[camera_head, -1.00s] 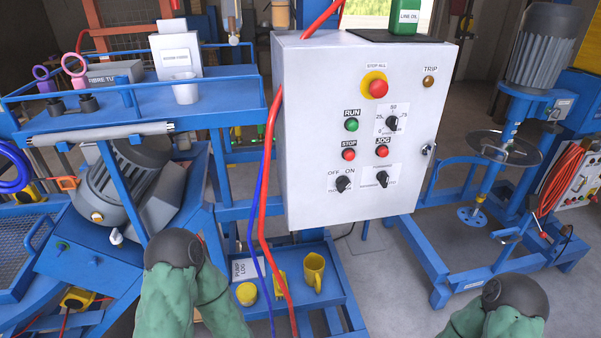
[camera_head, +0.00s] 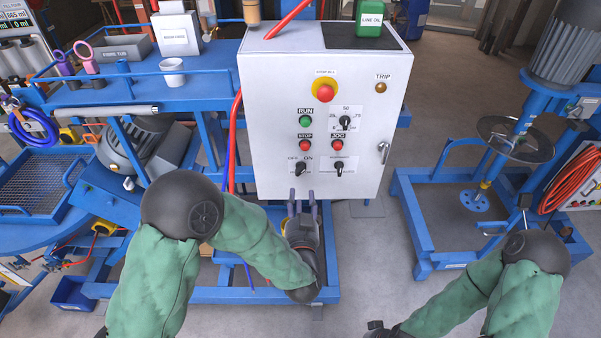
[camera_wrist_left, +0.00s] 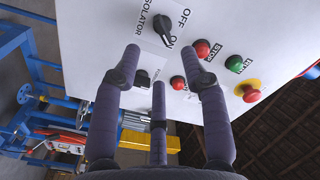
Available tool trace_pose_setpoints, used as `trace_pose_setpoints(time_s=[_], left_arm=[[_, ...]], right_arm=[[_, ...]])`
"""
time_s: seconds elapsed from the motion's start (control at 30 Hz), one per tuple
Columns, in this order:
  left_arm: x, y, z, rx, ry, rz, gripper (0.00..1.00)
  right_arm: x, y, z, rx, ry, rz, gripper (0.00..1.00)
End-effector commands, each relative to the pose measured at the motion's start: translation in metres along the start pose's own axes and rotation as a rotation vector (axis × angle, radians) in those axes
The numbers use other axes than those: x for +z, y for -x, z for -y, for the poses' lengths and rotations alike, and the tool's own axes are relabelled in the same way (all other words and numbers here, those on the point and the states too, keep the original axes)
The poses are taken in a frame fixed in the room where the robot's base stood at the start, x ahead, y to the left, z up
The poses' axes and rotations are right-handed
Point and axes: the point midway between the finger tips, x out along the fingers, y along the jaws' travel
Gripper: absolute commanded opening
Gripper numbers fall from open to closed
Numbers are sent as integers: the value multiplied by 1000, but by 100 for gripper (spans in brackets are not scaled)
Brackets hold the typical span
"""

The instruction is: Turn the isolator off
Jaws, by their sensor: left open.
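The isolator knob (camera_head: 300,169) is a black rotary switch low on the left of the white control box (camera_head: 262,110), with OFF and ON lettered above it. In the left wrist view the isolator knob (camera_wrist_left: 163,29) is at the top, near the word ON; its exact setting is hard to read. My left gripper (camera_head: 303,194) is just below the knob, fingers pointing up at the box. In the wrist view the left gripper (camera_wrist_left: 165,68) has its fingers spread and empty, apart from the knob. Only a dark piece at my right arm's end shows at the bottom edge.
Close by on the box are the red stop button (camera_head: 305,145), the green run button (camera_head: 306,121), a second selector (camera_head: 339,169) and the red emergency button (camera_head: 325,92). A latch (camera_head: 384,152) sticks out at the right edge. A mixer (camera_head: 513,138) stands to the right.

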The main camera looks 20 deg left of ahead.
Motion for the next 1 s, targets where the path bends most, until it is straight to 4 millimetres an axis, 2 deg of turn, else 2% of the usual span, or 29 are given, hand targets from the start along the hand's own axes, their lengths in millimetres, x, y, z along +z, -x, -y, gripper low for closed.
trace_pose_setpoints(time_s=[0.3,0.5,0.7,0.97,1.0], left_arm=[[2,-56,0,0,1,3,44],[1,-82,-1,1,1,1,44],[1,-93,-1,2,2,1,44],[1,-94,-1,3,1,1,44],[1,-94,-1,3,1,1,35]], right_arm=[[0,1,0,0,-1,-1,40],[0,1,0,0,-1,-1,40],[0,2,0,0,-1,-1,40],[0,2,0,0,-1,-1,40],[0,2,0,0,-1,-1,40]])
